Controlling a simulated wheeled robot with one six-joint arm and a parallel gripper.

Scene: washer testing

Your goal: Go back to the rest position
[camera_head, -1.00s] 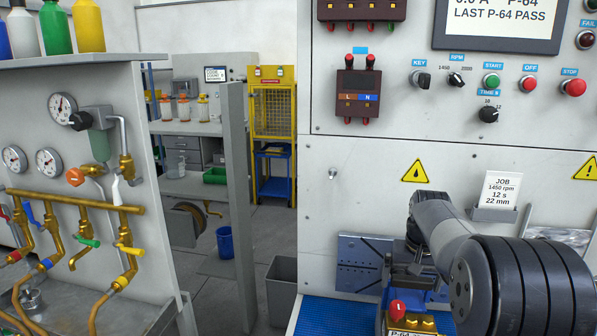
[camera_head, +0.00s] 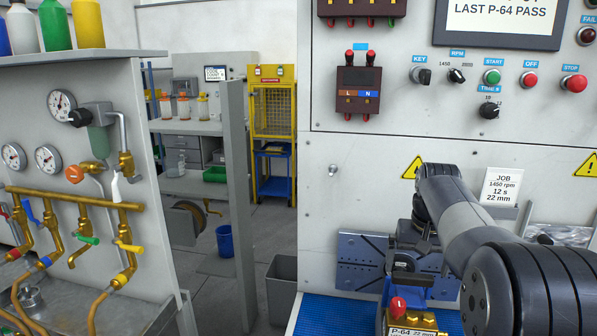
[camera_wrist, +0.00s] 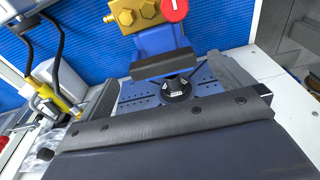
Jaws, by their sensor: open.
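My arm reaches in from the lower right in the camera_head view. My gripper (camera_head: 418,240) hangs below its wrist, in front of the white panel and above the blue pump (camera_head: 402,292) marked P-64. The pump has brass ports and a red cap. In the wrist view my gripper (camera_wrist: 167,88) is open, with its two dark fingers wide apart. The pump (camera_wrist: 158,45) lies beyond and between the fingers, on a slotted plate (camera_wrist: 135,95). Nothing visible is held.
The white test panel (camera_head: 345,215) with knobs and buttons stands close behind the arm. A job card (camera_head: 501,186) stands in a holder near the forearm. A blue mat (camera_head: 325,318) covers the bench. A grey bin (camera_head: 282,290) and open floor lie left.

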